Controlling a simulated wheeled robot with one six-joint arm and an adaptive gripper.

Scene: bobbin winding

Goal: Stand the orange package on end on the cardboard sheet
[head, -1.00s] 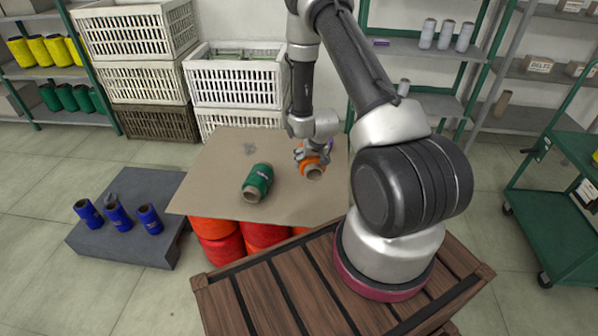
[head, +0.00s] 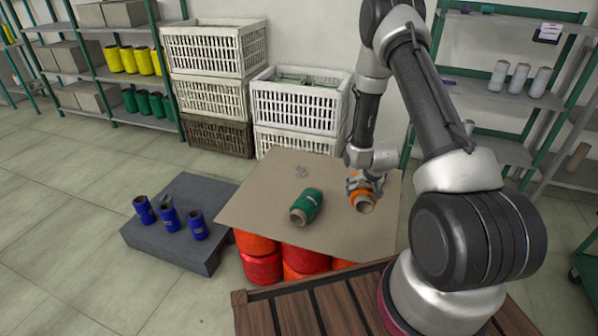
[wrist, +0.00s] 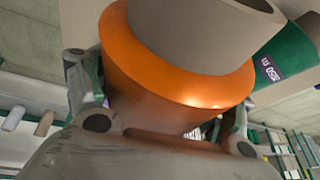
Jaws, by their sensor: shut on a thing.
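The orange package (head: 363,200), an orange-wound bobbin with a bare tan tube end, is at the right part of the cardboard sheet (head: 258,212). My gripper (head: 362,184) is shut on it from behind and above. Its tube end faces toward the head camera, so it looks tilted or lying rather than upright. I cannot tell whether it touches the sheet. In the wrist view the orange package (wrist: 175,70) fills the middle between the two fingers, with its tan tube at the top.
A green package (head: 307,206) lies on its side on the sheet, left of my gripper. Red and orange packages (head: 262,262) are under the sheet. A grey platform (head: 185,243) with blue bobbins stands left. White crates (head: 300,105) stand behind.

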